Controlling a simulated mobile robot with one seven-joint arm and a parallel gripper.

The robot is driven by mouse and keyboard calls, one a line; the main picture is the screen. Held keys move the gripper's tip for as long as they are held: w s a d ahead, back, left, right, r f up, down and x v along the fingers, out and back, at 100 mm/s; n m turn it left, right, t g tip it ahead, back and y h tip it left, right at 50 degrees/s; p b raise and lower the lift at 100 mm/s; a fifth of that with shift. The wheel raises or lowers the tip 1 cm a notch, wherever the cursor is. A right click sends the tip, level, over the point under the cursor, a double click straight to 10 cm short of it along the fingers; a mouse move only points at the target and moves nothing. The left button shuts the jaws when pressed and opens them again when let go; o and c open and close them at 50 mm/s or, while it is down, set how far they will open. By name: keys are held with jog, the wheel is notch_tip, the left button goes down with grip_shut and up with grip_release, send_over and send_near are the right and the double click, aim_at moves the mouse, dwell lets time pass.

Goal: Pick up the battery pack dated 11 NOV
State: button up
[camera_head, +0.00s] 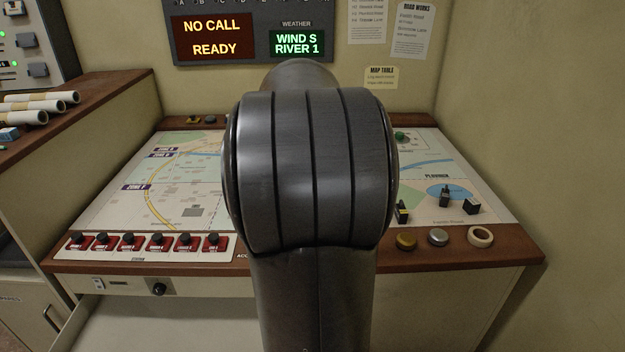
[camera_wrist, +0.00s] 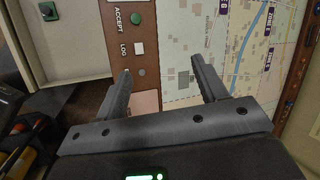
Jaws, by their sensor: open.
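I cannot make out a battery pack with a readable 11 NOV date in either view. Small dark blocks stand on the right of the map table in the head view: one with a yellow band (camera_head: 402,212), an upright one (camera_head: 445,195) and another (camera_head: 472,206). They are too small to identify. My gripper (camera_wrist: 161,66) shows in the wrist view, open and empty, above the table's wooden front edge and the map. The ACCEPT button (camera_wrist: 135,18) and LOG button (camera_wrist: 139,48) are near its fingertips. In the head view my arm hides the gripper and the table's middle.
The map table (camera_head: 110,200) has a row of red-based switches (camera_head: 157,242) at front left. A brass disc (camera_head: 406,241), a silver disc (camera_head: 438,237) and a tape roll (camera_head: 480,236) lie at front right. Rolled papers (camera_head: 40,98) lie on the left counter. A wall closes the right.

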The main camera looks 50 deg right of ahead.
jog(key=d+f+m+h, duration=0.1)
jog(key=d+f+m, duration=0.25)
jog(key=d, duration=0.55)
jog(key=d+f+m, duration=0.2)
jog(key=d+m, duration=0.3)
jog(key=d, duration=0.4)
jog(key=s+d+f+m, duration=0.2)
jog(key=d+f+m, duration=0.1)
jog(key=d+f, duration=0.2)
jog(key=s+d+f+m+g, duration=0.1)
jog(key=d+f+m, duration=0.2)
jog(key=d+f, duration=0.2)
jog(key=s+d+f+m+h, duration=0.1)
jog(key=d+f+m, duration=0.3)
jog(key=d, duration=0.5)
jog(key=shift+s+d+f+g, duration=0.15)
jog(key=shift+s+f, duration=0.1)
jog(key=shift+s, duration=0.2)
jog(key=shift+s+d+f+g, duration=0.15)
jog(key=shift+s+f, duration=0.1)
jog(key=shift+s, duration=0.15)
jog(key=x, duration=0.5)
jog(key=shift+s+d+f, duration=0.1)
jog(key=shift+s+d, duration=0.05)
jog(key=shift+d, duration=0.05)
jog(key=shift+c, duration=0.2)
jog(key=c, duration=1.1)
